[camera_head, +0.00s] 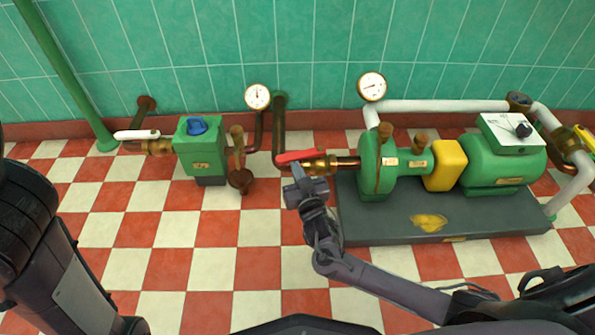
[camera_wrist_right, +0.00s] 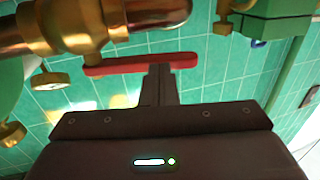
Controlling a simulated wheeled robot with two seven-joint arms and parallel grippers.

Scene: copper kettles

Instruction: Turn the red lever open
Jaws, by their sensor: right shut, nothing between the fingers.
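The red lever (camera_head: 299,156) sits on a brass valve (camera_head: 320,165) at the left end of the green pump. It points left, roughly in line with the short copper pipe. In the right wrist view the red lever (camera_wrist_right: 140,64) runs across the upper middle, with the brass valve (camera_wrist_right: 88,35) at its left end. My right gripper (camera_head: 297,170) is shut and empty, just in front of the lever. Its fingertips (camera_wrist_right: 158,68) overlap the lever's edge; I cannot tell whether they touch. My left arm shows at the left, but its gripper is out of view.
The green pump (camera_head: 377,165) and motor (camera_head: 505,163) stand on a dark base (camera_head: 385,225) to the right. A green box with a blue knob (camera_head: 197,125) and a white lever (camera_head: 137,134) are at left. Two gauges rise behind. The checkered floor (camera_head: 220,265) in front is clear.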

